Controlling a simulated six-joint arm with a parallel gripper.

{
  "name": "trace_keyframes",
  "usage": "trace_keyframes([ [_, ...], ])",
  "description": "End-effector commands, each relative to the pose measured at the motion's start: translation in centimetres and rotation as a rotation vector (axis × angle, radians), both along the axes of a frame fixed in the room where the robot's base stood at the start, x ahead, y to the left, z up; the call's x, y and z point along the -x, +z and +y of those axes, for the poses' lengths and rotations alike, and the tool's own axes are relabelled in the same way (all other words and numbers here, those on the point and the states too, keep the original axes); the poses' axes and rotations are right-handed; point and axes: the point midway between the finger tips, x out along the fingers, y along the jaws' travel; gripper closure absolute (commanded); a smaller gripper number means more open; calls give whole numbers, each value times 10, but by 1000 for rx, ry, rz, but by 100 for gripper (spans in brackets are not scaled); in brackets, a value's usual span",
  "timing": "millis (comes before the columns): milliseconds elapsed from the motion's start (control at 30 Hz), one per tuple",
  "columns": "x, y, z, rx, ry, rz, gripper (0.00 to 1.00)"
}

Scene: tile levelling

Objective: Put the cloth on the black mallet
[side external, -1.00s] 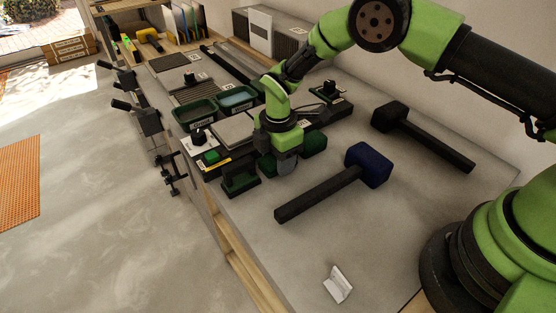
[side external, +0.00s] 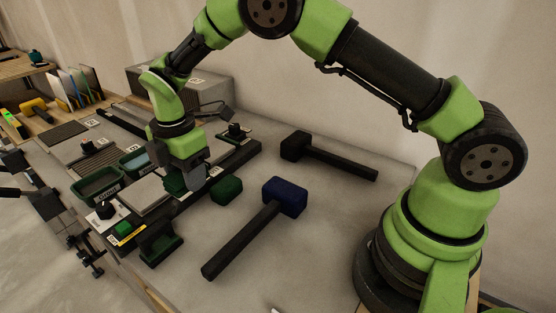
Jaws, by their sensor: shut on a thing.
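The black mallet (side external: 296,146) lies on the table at the back right, its handle pointing right; its head looks bare. My gripper (side external: 194,182) points down at the left of the two mallets, over the front edge of the rack. It is shut on a small grey thing that shows at its tips; I cannot tell for sure whether this is the cloth. A dark green lump (side external: 173,183) shows just left of the tips. The jaws are too small to see in detail.
A blue-headed mallet (side external: 285,196) lies between my gripper and the front, handle toward the lower left. A green block (side external: 227,190) sits right of the gripper. A dark green stand (side external: 160,245) and tray (side external: 97,185) are at left. The table around the black mallet is clear.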

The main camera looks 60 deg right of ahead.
Motion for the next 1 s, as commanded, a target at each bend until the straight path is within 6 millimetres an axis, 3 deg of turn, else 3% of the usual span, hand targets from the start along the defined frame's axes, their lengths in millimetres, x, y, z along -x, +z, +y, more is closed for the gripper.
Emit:
trace_keyframes([
  [167, -3, 4, -35, 1, -68, -1, 76],
  [367, 9, 16, -135, 0, -276, 0, 76],
  [500, 39, 25, -209, 1, -443, 0, 76],
  [633, 76, 32, -264, 0, -587, 0, 76],
  [800, 118, 38, -305, 0, -721, 0, 76],
  [1000, 139, 33, -321, -1, -781, 3, 76],
])
